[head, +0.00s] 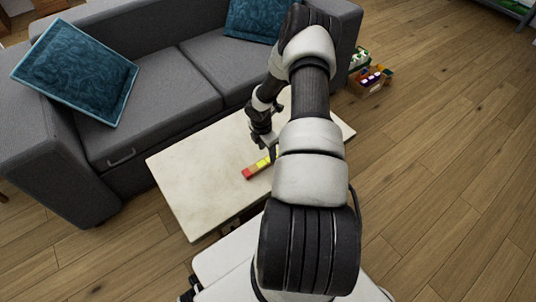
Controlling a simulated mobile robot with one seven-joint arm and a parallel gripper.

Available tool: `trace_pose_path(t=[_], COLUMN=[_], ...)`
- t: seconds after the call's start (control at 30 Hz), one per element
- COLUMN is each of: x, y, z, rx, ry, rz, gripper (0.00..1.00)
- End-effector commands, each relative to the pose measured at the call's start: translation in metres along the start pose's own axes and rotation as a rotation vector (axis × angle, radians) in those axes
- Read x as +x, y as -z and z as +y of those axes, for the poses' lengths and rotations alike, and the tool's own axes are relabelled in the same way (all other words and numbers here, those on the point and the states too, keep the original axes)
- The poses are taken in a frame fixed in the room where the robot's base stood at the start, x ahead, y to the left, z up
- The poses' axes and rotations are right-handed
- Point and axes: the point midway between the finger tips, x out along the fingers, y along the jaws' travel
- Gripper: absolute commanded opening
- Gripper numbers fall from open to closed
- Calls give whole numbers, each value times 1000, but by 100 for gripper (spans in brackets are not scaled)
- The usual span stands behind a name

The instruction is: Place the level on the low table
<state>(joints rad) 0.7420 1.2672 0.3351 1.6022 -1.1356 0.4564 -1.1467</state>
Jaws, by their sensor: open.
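The level (257,167), a short bar with a red end and a yellow middle, lies on the low table (195,172), near its middle. The low table has a pale top. My gripper (268,149) is just above the level's far part and is open. My arm crosses in front of the table and hides the level's far end and the table's right part. I cannot tell whether the fingers touch the level.
A grey sofa (180,85) with blue cushions (75,70) stands close behind the table. A small box (372,80) with colourful things is on the wooden floor at the back right. The floor on the right is clear. The table's left half is bare.

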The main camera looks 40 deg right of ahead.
Motion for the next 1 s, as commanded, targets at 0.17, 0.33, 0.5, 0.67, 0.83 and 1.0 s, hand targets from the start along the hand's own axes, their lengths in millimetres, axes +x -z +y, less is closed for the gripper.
trace_pose_path(t=[0.17, 0.33, 0.5, 0.67, 0.83, 1.0], x=[-42, -62, -69, -68, -68, -68], y=[-1, 0, 0, 0, 0, 0], z=[0, 0, 0, 0, 0, 0], rx=[0, 0, 1, 1, 1, 1], ry=[-1, -1, 0, 0, 0, 0], rz=[-1, 0, 0, 0, 0, 0], gripper=[50, 50, 50, 50, 50, 50])
